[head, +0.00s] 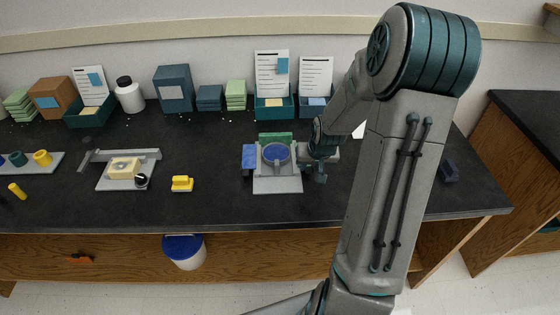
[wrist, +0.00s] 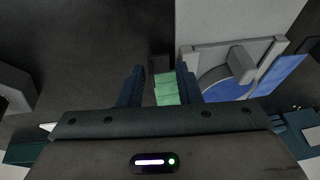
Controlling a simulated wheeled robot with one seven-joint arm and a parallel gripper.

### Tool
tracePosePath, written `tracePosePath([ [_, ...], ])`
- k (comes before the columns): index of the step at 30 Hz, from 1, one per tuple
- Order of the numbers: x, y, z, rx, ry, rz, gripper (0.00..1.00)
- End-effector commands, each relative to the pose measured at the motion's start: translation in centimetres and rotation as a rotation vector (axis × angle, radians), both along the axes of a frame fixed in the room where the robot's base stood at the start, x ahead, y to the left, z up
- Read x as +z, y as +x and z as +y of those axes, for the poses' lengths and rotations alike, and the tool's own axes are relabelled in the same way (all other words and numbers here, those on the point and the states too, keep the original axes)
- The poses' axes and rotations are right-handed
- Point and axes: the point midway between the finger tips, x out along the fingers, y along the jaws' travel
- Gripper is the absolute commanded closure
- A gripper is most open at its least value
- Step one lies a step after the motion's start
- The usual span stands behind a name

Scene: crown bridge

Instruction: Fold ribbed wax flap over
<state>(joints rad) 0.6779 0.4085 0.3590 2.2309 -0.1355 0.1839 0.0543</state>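A grey fixture (head: 278,185) on the black bench carries a round blue disc (head: 276,153). A green ribbed strip, which looks like the wax flap (head: 276,137), stands along its back edge. My gripper (head: 321,172) is at the fixture's right side, low over the bench. In the wrist view, the green ribbed piece (wrist: 166,92) shows between the two dark fingers of my gripper (wrist: 163,80). The fingers are apart, with a gap at the left finger. Contact with the right finger cannot be told. The gripper body hides much of the strip and disc there.
A blue block (head: 249,158) sits at the fixture's left. A yellow block (head: 182,184) and a grey plate with a cream block (head: 124,168) lie further left. Boxes and card holders (head: 273,105) line the wall. Bench in front of the fixture is clear.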

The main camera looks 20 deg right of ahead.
Motion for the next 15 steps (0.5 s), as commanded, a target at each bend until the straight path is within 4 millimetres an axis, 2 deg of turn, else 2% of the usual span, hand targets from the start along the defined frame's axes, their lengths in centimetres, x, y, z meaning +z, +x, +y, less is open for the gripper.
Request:
tracePosePath([
  [15, -0.7, -0.01, 0.01, 0.0, 0.0, 0.0, 0.69],
])
